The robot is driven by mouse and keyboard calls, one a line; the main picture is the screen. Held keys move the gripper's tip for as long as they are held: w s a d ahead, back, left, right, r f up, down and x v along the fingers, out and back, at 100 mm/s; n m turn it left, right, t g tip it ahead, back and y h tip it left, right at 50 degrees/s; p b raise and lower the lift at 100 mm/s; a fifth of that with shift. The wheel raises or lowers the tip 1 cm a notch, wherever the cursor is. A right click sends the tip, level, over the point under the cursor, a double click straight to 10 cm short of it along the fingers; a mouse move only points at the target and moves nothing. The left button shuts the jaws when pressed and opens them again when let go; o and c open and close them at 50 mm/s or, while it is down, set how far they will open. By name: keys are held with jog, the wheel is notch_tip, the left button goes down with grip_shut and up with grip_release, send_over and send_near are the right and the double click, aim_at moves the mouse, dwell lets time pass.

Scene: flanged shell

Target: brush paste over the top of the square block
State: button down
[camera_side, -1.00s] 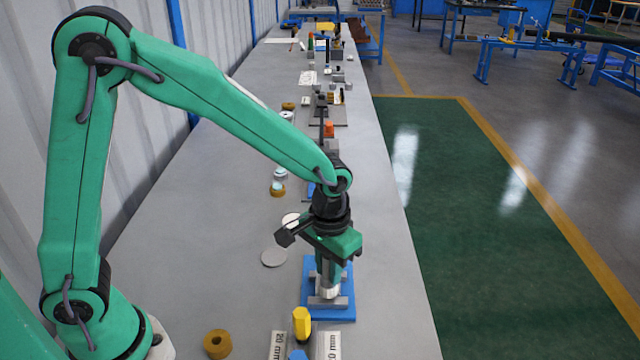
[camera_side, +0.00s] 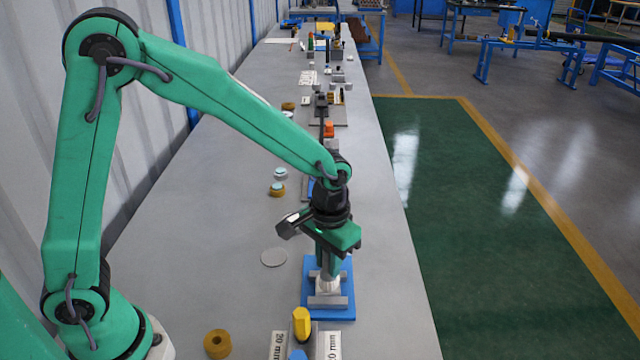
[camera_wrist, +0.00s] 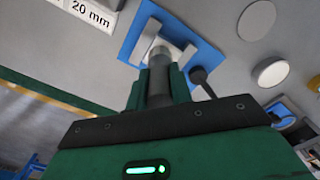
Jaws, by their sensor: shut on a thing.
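My gripper (camera_side: 331,262) is shut on a brush held upright, with its dark round handle (camera_wrist: 160,78) between the fingers in the wrist view. The brush's pale lower end (camera_wrist: 154,51) points down at the square block. The block (camera_side: 328,302) is light grey, with bars or flanges showing at its foot, and sits on a blue plate (camera_side: 345,314). In the wrist view the block (camera_wrist: 182,55) shows as a pale shape around the brush end. The brush covers much of the block's top, and I cannot tell whether it touches. Paste is not distinguishable.
A grey disc (camera_side: 274,257) lies left of the blue plate. Number-marked strips (camera_side: 277,345) and a yellow piece (camera_side: 301,322) stand in front. A brown ring (camera_side: 217,344) is at front left. Small parts and an orange piece (camera_side: 329,130) stand farther back. The bench's left middle is clear.

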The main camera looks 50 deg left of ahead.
jog(key=shift+s+d, duration=0.9)
jog(key=shift+s, duration=0.05)
jog(key=shift+w+a, duration=2.25)
jog(key=shift+a, duration=0.05)
jog(key=s+d, duration=0.4)
jog(key=shift+s+d, duration=0.25)
jog(key=shift+d, duration=0.05)
notch_tip(320, 180, up, 8)
jog(key=shift+s+a, duration=0.1)
